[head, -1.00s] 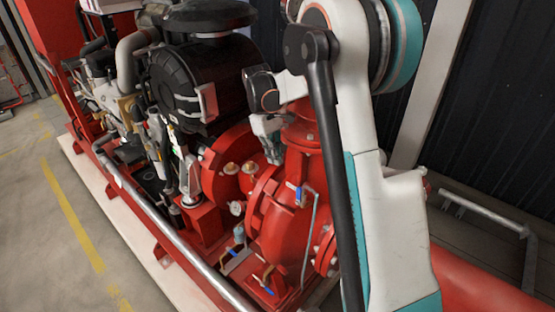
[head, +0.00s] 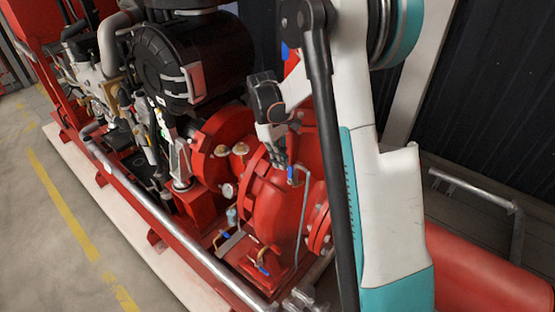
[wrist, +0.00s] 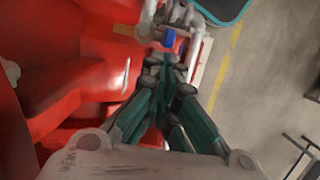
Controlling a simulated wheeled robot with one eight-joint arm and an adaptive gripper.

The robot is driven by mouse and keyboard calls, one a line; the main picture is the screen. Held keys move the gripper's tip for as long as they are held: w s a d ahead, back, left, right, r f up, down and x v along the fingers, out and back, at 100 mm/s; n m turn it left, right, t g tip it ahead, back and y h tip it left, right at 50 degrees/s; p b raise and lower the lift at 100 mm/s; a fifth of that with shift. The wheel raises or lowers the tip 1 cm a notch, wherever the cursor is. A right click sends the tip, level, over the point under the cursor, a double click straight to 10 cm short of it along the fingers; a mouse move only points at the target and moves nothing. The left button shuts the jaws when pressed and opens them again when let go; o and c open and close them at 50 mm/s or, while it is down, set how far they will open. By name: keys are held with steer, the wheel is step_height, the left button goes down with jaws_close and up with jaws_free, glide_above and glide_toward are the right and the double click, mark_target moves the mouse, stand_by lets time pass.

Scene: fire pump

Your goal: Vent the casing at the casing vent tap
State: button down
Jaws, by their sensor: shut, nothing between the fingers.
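The red pump casing (head: 281,215) stands in the middle of the head view. A small tap with a blue handle (head: 291,174) sits on its upper part, with a thin grey tube running down from it; I take it as the casing vent tap. My gripper (head: 281,160) is shut and empty, pointing down just above and left of the blue handle. In the wrist view the blue handle (wrist: 168,39) shows just beyond my fingertips (wrist: 168,62). I cannot tell whether they touch it. The fingers partly hide the tap's body.
Other blue-handled valves (head: 262,268) sit low by the pump foot. A silver rail (head: 190,240) runs along the front of the skid. The black air filter (head: 190,60) stands behind left. A red pipe (head: 490,272) lies at right. Open floor (head: 50,250) is at left.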

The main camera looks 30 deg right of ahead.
mark_target(291, 166)
steer(key=shift+s+d+r+t, duration=0.1)
steer(key=shift+s+r+t, duration=0.1)
steer(key=shift+t, duration=0.2)
